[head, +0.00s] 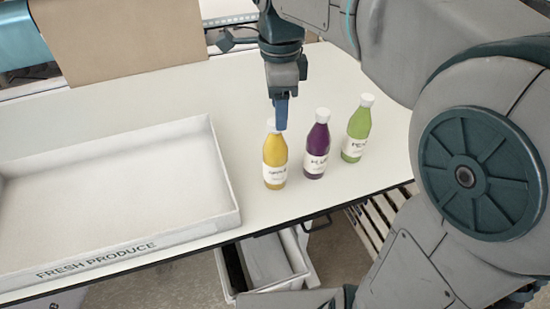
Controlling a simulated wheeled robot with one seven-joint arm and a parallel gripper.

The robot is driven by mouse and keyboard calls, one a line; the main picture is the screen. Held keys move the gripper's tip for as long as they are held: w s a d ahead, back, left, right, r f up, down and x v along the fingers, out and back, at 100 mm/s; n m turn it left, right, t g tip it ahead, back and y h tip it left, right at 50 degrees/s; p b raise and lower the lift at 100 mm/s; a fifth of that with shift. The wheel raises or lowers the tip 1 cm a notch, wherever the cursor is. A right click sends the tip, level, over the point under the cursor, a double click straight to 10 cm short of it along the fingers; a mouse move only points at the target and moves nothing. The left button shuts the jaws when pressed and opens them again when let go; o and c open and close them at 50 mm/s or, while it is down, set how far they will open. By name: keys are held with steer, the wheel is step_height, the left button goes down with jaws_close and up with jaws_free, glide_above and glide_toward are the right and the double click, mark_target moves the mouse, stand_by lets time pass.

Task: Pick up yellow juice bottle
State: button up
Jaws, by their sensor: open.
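The yellow juice bottle (275,158) stands upright on the white table, leftmost in a row of bottles, with a white label. Its cap is partly hidden behind my gripper's tip. My gripper (281,122) points down at the top of the yellow bottle in the picture. It is open and holds nothing visible. I cannot tell whether it touches the cap or how far its fingers reach around it, as the fingers overlap from this side.
A purple bottle (317,148) stands close to the right, and a green bottle (356,132) beyond it. A white crate (222,178) marked "FRESH PRODUCE" lies to the left. The table (150,97) is clear behind the crate. Its front edge runs close before the bottles.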

glide_above(275, 155)
steer(key=w, duration=0.3)
steer(key=shift+s+d+f+p, duration=0.15)
steer(key=shift+f+p, duration=0.25)
steer(key=shift+f, duration=2.25)
jaws_close()
